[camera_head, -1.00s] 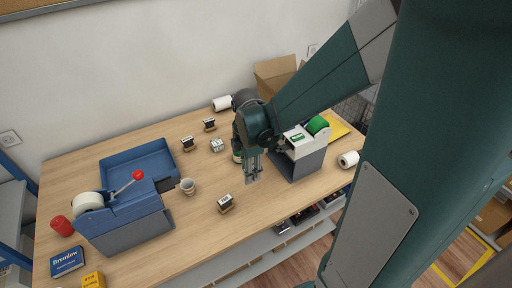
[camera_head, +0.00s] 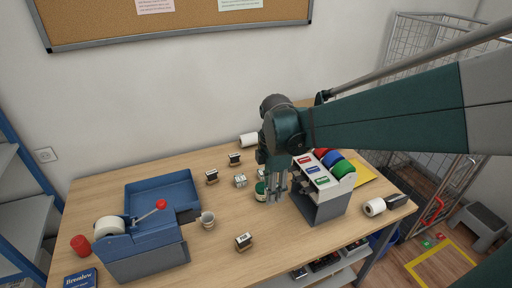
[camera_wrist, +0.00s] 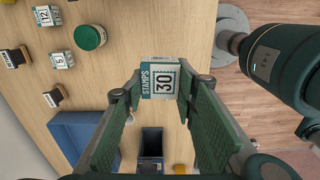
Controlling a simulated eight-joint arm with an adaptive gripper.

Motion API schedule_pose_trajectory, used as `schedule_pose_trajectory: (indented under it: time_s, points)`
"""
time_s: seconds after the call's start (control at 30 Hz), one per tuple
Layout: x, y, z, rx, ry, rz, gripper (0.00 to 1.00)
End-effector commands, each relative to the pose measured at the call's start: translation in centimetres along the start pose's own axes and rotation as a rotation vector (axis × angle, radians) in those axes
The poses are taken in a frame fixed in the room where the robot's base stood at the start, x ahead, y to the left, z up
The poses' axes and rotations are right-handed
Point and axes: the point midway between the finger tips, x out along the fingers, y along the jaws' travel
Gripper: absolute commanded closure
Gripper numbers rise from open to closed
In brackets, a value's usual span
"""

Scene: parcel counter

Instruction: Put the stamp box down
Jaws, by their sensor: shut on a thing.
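My gripper (camera_head: 277,192) points down over the wooden counter (camera_head: 175,258), just left of the label-roll rack. In the wrist view my gripper (camera_wrist: 163,85) is shut on the stamp box (camera_wrist: 161,79), a small white and teal block marked "STAMPS" and "30". The box sits between the fingertips with its marked faces toward the camera. In the head view I cannot make it out at the fingers, nor tell its height above the counter. Two similar boxes, marked "12" (camera_wrist: 47,15) and "5" (camera_wrist: 62,59), stand near a green round tin (camera_wrist: 88,37).
The label-roll rack (camera_head: 328,204) stands close right of my gripper. A green tin (camera_head: 261,191) is just left of it. The front middle has bare wood.

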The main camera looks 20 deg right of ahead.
Motion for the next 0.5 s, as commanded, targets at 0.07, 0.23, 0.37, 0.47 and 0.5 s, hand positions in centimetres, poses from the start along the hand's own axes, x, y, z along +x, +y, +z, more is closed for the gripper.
schedule_pose_trajectory:
  time_s: [0.07, 0.23, 0.37, 0.47, 0.5]
  points:
    - [-0.1, 0.7, 0.3, -0.001, 0.000, 0.000, 0.84]
    - [-0.4, 2.1, 0.9, -0.002, 0.000, 0.000, 0.84]
    - [-0.7, 3.3, 1.4, -0.003, 0.000, 0.000, 0.84]
    - [-0.9, 4.4, 1.9, -0.005, 0.000, 0.000, 0.84]
    - [-1.0, 4.9, 2.1, -0.006, 0.000, 0.000, 0.84]
